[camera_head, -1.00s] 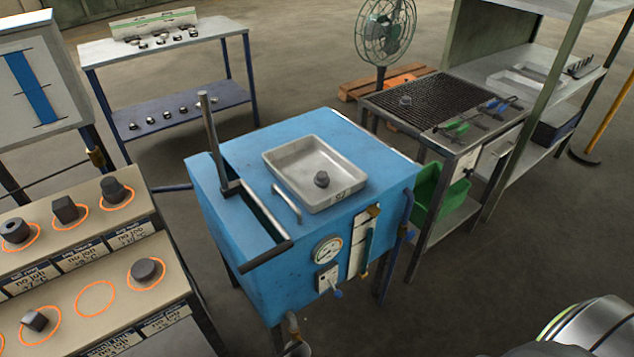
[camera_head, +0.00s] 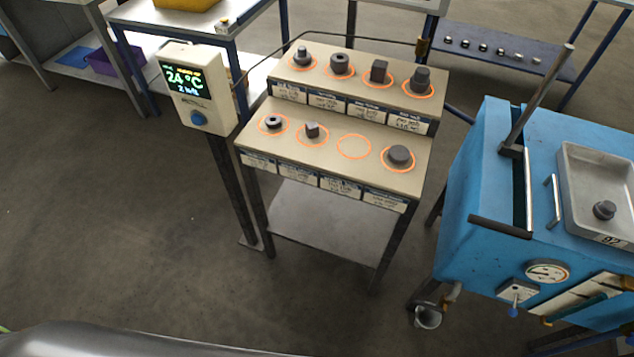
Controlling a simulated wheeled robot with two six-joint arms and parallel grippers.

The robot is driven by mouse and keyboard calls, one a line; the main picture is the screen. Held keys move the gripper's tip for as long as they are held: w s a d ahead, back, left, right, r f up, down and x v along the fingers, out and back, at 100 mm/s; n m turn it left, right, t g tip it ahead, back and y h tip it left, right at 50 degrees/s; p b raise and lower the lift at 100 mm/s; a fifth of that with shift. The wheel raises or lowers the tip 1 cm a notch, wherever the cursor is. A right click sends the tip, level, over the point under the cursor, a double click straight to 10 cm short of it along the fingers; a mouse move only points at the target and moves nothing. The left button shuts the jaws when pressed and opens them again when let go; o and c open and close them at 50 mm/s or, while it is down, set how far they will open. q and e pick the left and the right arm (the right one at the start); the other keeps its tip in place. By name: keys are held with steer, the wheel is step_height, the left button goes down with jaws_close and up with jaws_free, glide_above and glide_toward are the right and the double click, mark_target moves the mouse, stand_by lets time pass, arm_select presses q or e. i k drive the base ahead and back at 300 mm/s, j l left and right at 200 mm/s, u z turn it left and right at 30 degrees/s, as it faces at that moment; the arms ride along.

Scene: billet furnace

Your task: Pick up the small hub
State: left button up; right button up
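The labels are too small to read, so I cannot tell for certain which part is the small hub. Two stepped, hub-like dark parts stand upright on the upper step of the beige rack (camera_head: 335,100): a smaller one (camera_head: 301,56) at the left end and a larger one (camera_head: 420,79) at the right end. Another small dark stepped part (camera_head: 604,209) sits in the grey tray (camera_head: 570,165) on the blue furnace (camera_head: 480,170). Neither of my grippers is in view.
The rack also holds a thick ring (camera_head: 341,65), a block (camera_head: 379,71), a small ring (camera_head: 273,122), a cube (camera_head: 312,130) and a disc (camera_head: 398,157). One orange circle (camera_head: 354,146) is empty. A temperature display (camera_head: 190,85) stands left. Floor (camera_head: 130,220) in front is clear.

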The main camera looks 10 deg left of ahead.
mark_target(604, 210)
steer(key=z, duration=1.7)
steer(key=i+l+u, duration=0.1)
steer(key=l, duration=0.2)
steer(key=i+l, duration=0.15)
steer(key=l, duration=0.2)
steer(key=i+l+u, duration=0.15)
steer(key=l, duration=0.2)
steer(key=i+l+u, duration=0.1)
steer(key=l, duration=0.2)
